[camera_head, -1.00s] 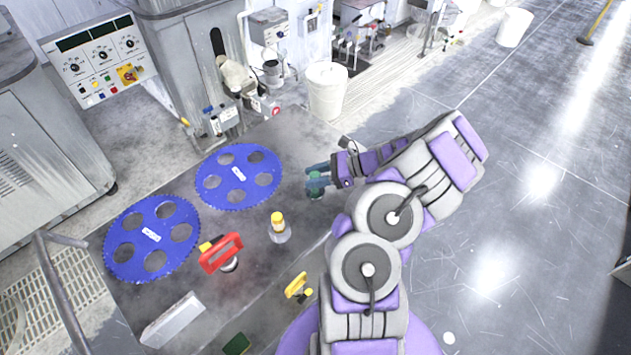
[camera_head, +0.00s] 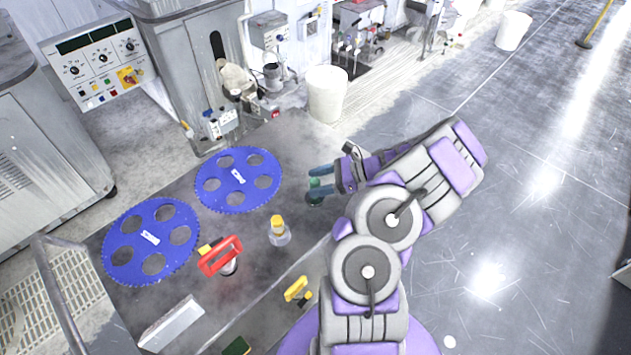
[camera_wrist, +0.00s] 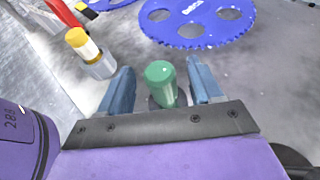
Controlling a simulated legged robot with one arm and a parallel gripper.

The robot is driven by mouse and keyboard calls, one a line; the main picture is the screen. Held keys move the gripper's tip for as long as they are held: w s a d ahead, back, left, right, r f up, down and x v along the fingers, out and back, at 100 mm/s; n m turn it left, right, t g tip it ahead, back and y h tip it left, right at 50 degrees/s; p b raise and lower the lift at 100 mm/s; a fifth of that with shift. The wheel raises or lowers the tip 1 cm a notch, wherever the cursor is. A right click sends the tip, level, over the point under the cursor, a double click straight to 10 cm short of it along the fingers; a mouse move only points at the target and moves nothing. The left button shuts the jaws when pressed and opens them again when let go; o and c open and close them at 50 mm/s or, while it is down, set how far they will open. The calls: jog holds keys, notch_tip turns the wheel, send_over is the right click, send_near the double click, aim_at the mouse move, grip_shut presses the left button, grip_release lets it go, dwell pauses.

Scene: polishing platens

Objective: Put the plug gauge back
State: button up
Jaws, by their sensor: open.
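A green round-topped cylinder (camera_wrist: 161,84) stands between the two fingers of my gripper (camera_wrist: 161,74) in the wrist view. The fingers are open, with a gap on each side of it. In the head view my gripper (camera_head: 319,179) is at the platform's right edge, and the green top (camera_head: 315,183) shows between the fingers; its lower part is partly hidden. A yellow-topped cylinder with a clear or metallic lower body (camera_head: 278,232) stands upright to the left; it also shows in the wrist view (camera_wrist: 98,66). I cannot tell which of the two is the plug gauge.
Two blue perforated discs (camera_head: 238,205) (camera_head: 153,265) lie on the dark platform (camera_head: 255,285). A red-handled tool (camera_head: 221,256), a yellow-handled tool (camera_head: 297,290) and a grey block (camera_head: 172,323) are nearer. A white bin (camera_head: 326,95) stands behind. Open floor lies right.

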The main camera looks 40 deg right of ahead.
jog(key=p+v, duration=0.2)
jog(key=v, duration=0.9)
jog(key=w+a+r+n+g+y, duration=0.1)
jog(key=w+a+r+n+g, duration=0.15)
jog(key=a, duration=0.25)
jog(key=w+a+r+n+g, duration=0.1)
jog(key=w+a+r+n, duration=0.15)
jog(key=a+r, duration=0.2)
jog(key=w+a+r+n+g+y, duration=0.1)
jog(key=w+a+r+n, duration=0.15)
jog(key=a, duration=0.25)
jog(key=s+a+r+n+g+h, duration=0.1)
jog(key=s+a+r+n+g, duration=0.2)
jog(key=a, duration=0.4)
jog(key=s+a+r+n+g+h, duration=0.1)
jog(key=a+r+n+g, duration=0.1)
jog(key=a+r+n, duration=0.45)
jog(key=s+a+n+g+h, duration=0.2)
jog(key=s+a+n+h, duration=0.25)
jog(key=s+a, duration=0.45)
jog(key=s+d+f+n+h, duration=0.1)
jog(key=s+n+h, duration=0.3)
jog(key=s, duration=0.9)
jog(key=shift+s+d+f+n+t+h, duration=0.15)
jog(key=shift+s+d+n+t+h, duration=0.2)
jog(key=shift+h, duration=0.5)
